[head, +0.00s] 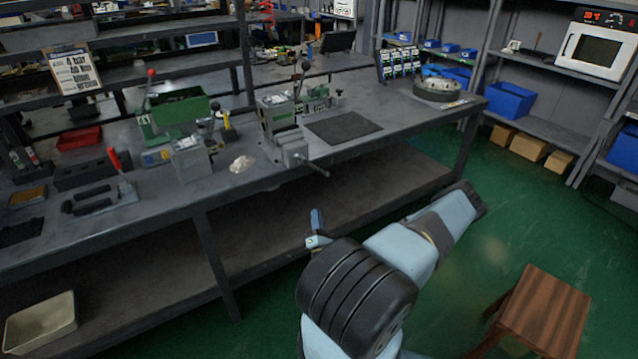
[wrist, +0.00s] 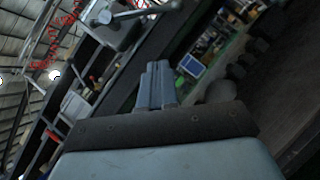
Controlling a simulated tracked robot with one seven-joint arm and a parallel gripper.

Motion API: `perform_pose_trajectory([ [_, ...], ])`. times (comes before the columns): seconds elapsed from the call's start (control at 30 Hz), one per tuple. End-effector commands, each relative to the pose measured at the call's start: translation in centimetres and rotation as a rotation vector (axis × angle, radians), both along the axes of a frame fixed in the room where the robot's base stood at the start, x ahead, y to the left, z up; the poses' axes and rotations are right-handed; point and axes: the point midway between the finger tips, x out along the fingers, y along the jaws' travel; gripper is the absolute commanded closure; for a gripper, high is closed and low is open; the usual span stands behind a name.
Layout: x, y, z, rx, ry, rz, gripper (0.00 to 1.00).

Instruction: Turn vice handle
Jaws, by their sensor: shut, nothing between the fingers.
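The vice (head: 285,140) is a grey-green block at the front edge of the workbench. Its thin metal handle (head: 312,167) sticks out from its front, over the bench edge. My gripper (head: 316,216) is below and in front of the bench edge, apart from the handle; most of it is hidden behind my own arm. In the wrist view my gripper (wrist: 157,68) is shut and empty. There a grey metal body with a bar handle (wrist: 133,14) shows beyond the fingertips at the top, and looks like the vice; it is cut off by the frame edge.
The workbench (head: 235,187) holds a green machine (head: 180,110) left of the vice and a dark mat (head: 343,126) to its right. A lower shelf (head: 270,230) runs under the bench. A wooden stool (head: 545,305) stands at lower right. Green floor lies open between.

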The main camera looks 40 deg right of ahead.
Motion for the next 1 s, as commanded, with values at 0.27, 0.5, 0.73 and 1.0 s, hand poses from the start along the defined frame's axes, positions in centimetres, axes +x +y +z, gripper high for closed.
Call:
perform_pose_trajectory([
  [0.27, 1.4, -0.9, 0.8, 0.012, -0.01, -0.013, 1.0],
  [0.5, 4.6, -2.8, 2.4, 0.01, -0.01, -0.011, 1.0],
  [0.73, 7.8, -4.6, 4.0, 0.01, -0.009, -0.012, 1.0],
  [1.0, 8.3, -6.9, 6.3, 0.012, -0.008, -0.012, 1.0],
])
